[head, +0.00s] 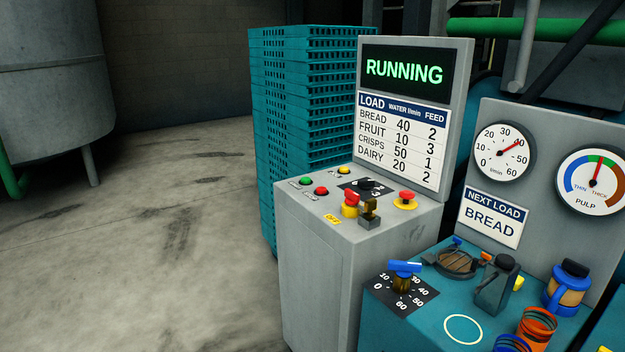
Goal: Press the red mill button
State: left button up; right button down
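The grey control console (325,225) stands at the centre, its screen (404,73) reading RUNNING in green. On its sloped top is a small flat red button (321,191), beside a green button (306,181). A red mushroom button on a yellow base (351,199) stands nearer the front, by a brass-and-black piece (370,210). Another red mushroom button on a yellow base (406,196) is at the right. The button labels are too small to read, so I cannot tell which is the mill button. Neither gripper shows in the head view.
A teal bench (410,330) at the lower right holds a blue-handled dial (404,275), a dark grey container (497,285) and a blue-lidded jar (567,288). A gauge panel (530,160) stands behind. Teal stacked crates (300,110) are behind the console. The left floor is clear.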

aim_at(322, 189)
jog(key=i+j, duration=0.5)
jog(key=i+j+z, duration=0.15)
jog(key=i+j, duration=0.8)
jog(key=i+j+z, duration=0.1)
jog(key=i+j, duration=0.35)
jog(key=j, duration=0.2)
